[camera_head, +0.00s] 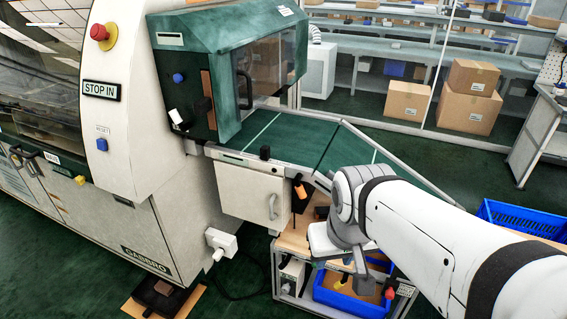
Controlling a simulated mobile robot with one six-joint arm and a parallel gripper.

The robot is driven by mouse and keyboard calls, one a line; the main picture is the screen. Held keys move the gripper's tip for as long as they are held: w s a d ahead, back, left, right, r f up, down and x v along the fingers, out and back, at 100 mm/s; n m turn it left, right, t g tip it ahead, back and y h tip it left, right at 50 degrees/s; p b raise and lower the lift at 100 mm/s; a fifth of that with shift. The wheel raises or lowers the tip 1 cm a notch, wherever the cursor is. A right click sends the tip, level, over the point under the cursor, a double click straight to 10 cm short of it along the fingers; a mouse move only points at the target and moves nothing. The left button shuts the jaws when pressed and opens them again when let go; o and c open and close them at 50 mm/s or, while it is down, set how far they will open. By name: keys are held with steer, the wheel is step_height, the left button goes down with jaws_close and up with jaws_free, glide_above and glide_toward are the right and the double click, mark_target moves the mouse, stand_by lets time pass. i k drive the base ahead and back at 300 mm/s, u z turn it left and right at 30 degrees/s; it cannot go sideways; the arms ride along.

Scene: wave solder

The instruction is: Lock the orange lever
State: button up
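A small orange piece with a black end (299,191), which looks like the orange lever, hangs below the front edge of the green conveyor (300,143), just right of a white cabinet door. It is small, so its exact position is hard to tell. My white arm reaches in from the lower right. My gripper (345,268) is below and to the right of the orange piece, apart from it in the picture, over the shelf cart. Its fingertips are small and partly hidden by the wrist, so I cannot see whether they are open or shut.
The large machine with a red stop button (99,32) fills the left. A shelf cart with a blue bin (350,301) stands under my arm. A blue crate (512,216) is at the right. Cardboard boxes (406,101) stand behind the conveyor. Green floor is open at the lower left.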

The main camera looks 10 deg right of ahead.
mark_target(299, 188)
steer(key=z, duration=0.05)
steer(key=i, duration=1)
steer(key=u, duration=0.7)
steer(key=k, duration=0.65)
steer(key=u, duration=0.5)
